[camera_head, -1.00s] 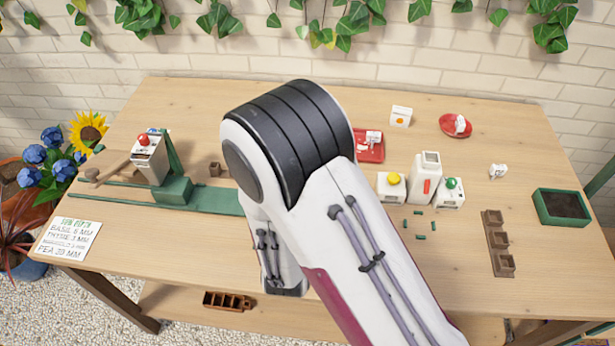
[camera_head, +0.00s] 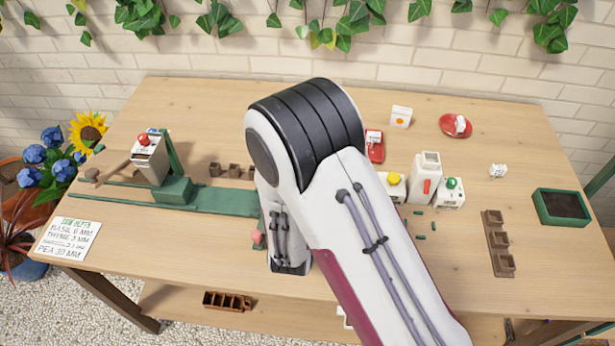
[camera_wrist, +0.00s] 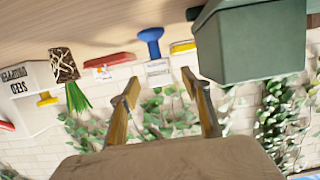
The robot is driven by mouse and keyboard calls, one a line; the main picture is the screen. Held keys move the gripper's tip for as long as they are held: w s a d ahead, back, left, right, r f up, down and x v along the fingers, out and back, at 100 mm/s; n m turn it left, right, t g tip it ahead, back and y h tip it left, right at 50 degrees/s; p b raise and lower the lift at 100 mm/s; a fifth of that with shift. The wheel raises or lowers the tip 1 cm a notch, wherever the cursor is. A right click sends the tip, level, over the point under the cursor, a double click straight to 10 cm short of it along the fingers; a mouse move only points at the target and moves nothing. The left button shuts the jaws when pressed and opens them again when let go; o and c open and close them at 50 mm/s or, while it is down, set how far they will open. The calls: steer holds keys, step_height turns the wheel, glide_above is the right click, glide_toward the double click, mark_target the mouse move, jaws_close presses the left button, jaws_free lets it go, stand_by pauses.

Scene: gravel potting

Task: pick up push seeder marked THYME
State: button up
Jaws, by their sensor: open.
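No THYME marking can be read on any object, so I cannot tell which thing is the THYME push seeder. In the wrist view, which is upside down, a blue knobbed piece (camera_wrist: 151,38) with a white label below it, a red piece with a white label (camera_wrist: 108,66) and a yellow-edged piece (camera_wrist: 183,47) stand along the bench beyond my fingers. My gripper (camera_wrist: 160,79) is open, with nothing between its fingers. In the head view my arm hides the gripper and part of the bench.
A large dark green box (camera_wrist: 250,45) is close on the right in the wrist view. In the head view, white boxes with a yellow knob (camera_head: 393,181) and green knob (camera_head: 450,190), a red plate (camera_head: 447,127) and a brown cell strip (camera_head: 496,252) are right of my arm.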

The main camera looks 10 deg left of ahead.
steer(key=shift+x, duration=1.2)
steer(key=c, duration=1.2)
